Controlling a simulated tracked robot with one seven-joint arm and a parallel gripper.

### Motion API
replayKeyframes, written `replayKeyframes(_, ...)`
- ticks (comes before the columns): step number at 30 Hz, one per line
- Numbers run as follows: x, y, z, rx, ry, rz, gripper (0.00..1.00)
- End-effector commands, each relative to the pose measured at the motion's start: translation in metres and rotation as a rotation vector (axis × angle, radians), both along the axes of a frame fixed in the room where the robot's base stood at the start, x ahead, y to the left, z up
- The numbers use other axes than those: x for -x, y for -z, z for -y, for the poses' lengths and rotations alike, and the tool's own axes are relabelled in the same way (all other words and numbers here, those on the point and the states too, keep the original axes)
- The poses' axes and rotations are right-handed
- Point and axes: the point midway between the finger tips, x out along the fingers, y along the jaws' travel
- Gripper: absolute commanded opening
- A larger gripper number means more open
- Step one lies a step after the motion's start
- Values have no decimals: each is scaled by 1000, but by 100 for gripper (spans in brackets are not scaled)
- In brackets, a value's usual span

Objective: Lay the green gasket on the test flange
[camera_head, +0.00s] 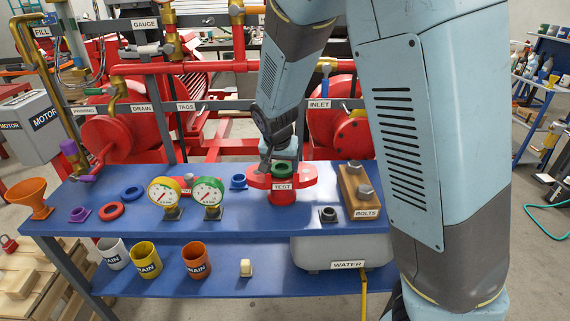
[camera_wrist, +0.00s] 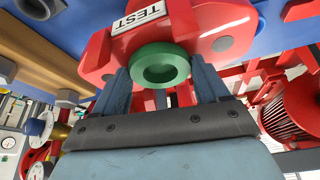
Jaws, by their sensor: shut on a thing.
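The green gasket (camera_head: 283,170) is a thick ring with a round hole. In the wrist view the green gasket (camera_wrist: 160,64) sits between the two fingers of my gripper (camera_wrist: 163,84), which is shut on it. The red test flange (camera_head: 282,181), labelled TEST, stands on the blue bench. It also shows in the wrist view (camera_wrist: 222,42) right behind the gasket. My gripper (camera_head: 274,165) is partly hidden behind my arm links.
A wooden bolts block (camera_head: 360,194) stands right of the flange. Red pipes run behind the bench.

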Motion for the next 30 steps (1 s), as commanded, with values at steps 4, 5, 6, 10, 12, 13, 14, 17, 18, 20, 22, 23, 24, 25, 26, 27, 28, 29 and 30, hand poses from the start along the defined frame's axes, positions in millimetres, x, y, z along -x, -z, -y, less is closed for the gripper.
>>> replayKeyframes(4, 0, 0, 0, 0, 0, 0, 83)
replayKeyframes(5, 0, 0, 0, 0, 0, 0, 86)
replayKeyframes(6, 0, 0, 0, 0, 0, 0, 89)
replayKeyframes(10, 0, 0, 0, 0, 0, 0, 100)
replayKeyframes(12, 0, 0, 0, 0, 0, 0, 100)
replayKeyframes(13, 0, 0, 0, 0, 0, 0, 100)
replayKeyframes(14, 0, 0, 0, 0, 0, 0, 100)
replayKeyframes(17, 0, -1, 0, 0, 0, 0, 100)
replayKeyframes(18, 1, -1, 0, 0, -1, 0, 100)
replayKeyframes(20, 2, -4, -1, 0, -2, 0, 100)
replayKeyframes(22, 3, -9, -1, -1, -2, 0, 100)
replayKeyframes(23, 4, -11, -2, -2, -2, 1, 100)
replayKeyframes(24, 6, -15, -3, -3, -3, 2, 100)
replayKeyframes(25, 7, -18, -3, -2, -4, 0, 100)
replayKeyframes(26, 9, -21, -3, -3, -3, 1, 100)
replayKeyframes(27, 10, -26, -4, -4, -4, 2, 100)
replayKeyframes(28, 12, -30, -4, -2, -4, 1, 100)
replayKeyframes(29, 14, -34, -5, -3, -5, 1, 100)
replayKeyframes(30, 16, -39, -5, -4, -5, 1, 100)
